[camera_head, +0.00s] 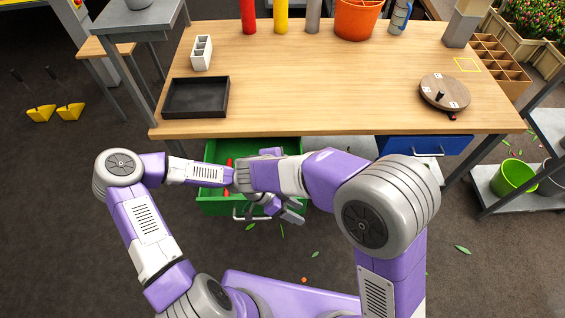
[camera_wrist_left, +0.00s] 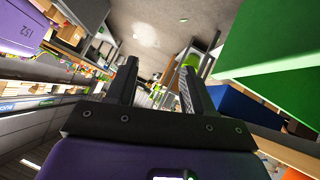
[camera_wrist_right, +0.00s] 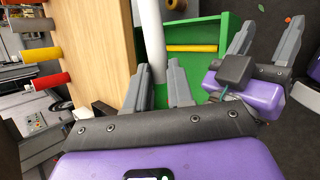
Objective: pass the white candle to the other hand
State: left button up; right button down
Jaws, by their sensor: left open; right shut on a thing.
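The white candle (camera_wrist_right: 150,35) shows in the right wrist view as a plain white cylinder. My right gripper (camera_wrist_right: 158,76) is shut on its near end, and the rest sticks out beyond the fingertips. My left gripper (camera_head: 295,210) is open and empty, in front of the green drawer in the head view. In the right wrist view, the left gripper (camera_wrist_right: 264,40) is right of the candle, apart from it. The left wrist view shows its spread fingers (camera_wrist_left: 162,75) with nothing between them. In the head view my arms hide the candle and the right fingers.
The open green drawer (camera_head: 290,148) lies below the wooden table (camera_head: 320,80), with a yellow candle (camera_wrist_right: 192,47) in it. On the table are a black tray (camera_head: 196,97), a round wooden turntable (camera_head: 445,92), standing red (camera_head: 248,15) and yellow (camera_head: 281,15) cylinders, and an orange bucket (camera_head: 357,20).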

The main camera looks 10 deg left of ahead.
pick_arm(q)
jog(key=s+d+f+n+y, duration=0.2)
jog(key=s+f+n, duration=0.5)
jog(key=n, duration=0.1)
jog(key=s+a+f+n+y, duration=0.3)
jog(key=a+f+n+y, duration=0.1)
jog(key=a+n, duration=0.3)
jog(key=shift+s+a+f+n+t, duration=0.2)
jog(key=shift+f+n+t, duration=0.2)
jog(key=shift+n, duration=0.2)
